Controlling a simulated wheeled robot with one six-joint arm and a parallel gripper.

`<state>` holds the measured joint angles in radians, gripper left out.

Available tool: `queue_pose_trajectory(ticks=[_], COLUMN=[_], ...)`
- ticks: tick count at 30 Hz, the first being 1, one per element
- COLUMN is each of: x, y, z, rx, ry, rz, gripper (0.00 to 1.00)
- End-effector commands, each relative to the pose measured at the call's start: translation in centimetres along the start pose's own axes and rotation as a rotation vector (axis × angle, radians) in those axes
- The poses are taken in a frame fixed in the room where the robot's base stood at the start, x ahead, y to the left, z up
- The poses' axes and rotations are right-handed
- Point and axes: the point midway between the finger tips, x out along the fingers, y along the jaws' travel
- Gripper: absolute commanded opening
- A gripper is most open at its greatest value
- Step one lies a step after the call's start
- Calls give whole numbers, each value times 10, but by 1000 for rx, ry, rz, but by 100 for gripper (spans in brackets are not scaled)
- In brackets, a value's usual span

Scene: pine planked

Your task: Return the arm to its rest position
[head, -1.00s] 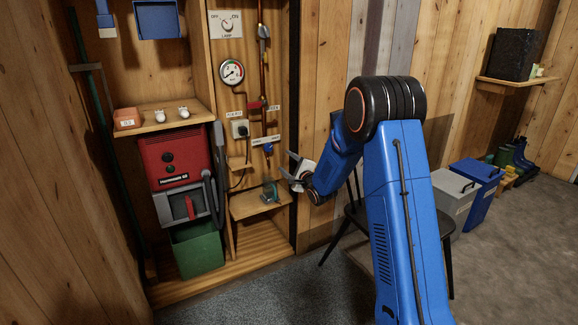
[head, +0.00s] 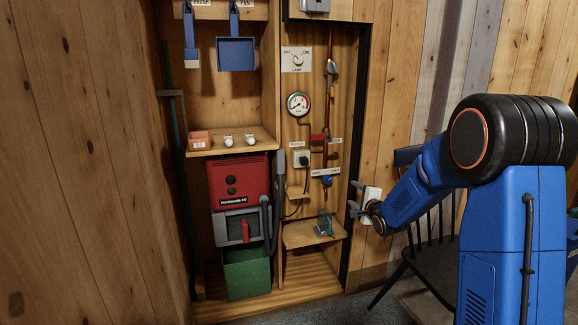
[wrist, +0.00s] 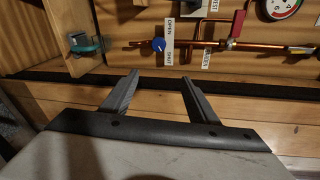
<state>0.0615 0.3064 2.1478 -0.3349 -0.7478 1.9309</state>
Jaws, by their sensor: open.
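My gripper (head: 354,198) is at the end of my blue arm (head: 425,185), beside the right edge of the open cabinet in the head view. In the wrist view my gripper (wrist: 155,90) has its two dark fingers spread apart with nothing between them. The fingers point toward the cabinet's pipe panel. The arm is bent, with its elbow at the right of the head view.
The cabinet holds a red machine (head: 238,180), a green bin (head: 246,272), a gauge (head: 298,104), a copper pipe with a blue knob (wrist: 158,44), and a small shelf (head: 312,234). A dark chair (head: 432,245) stands behind my arm. Wooden wall (head: 85,160) fills the left.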

Motion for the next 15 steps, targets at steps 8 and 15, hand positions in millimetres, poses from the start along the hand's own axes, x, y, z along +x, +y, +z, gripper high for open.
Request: queue_pose_trajectory(ticks=[8, 15], x=[-72, -142], y=[-25, -31], z=[3, 6], rx=[-283, -511], ry=[81, 105], rz=[148, 298], gripper=[54, 54])
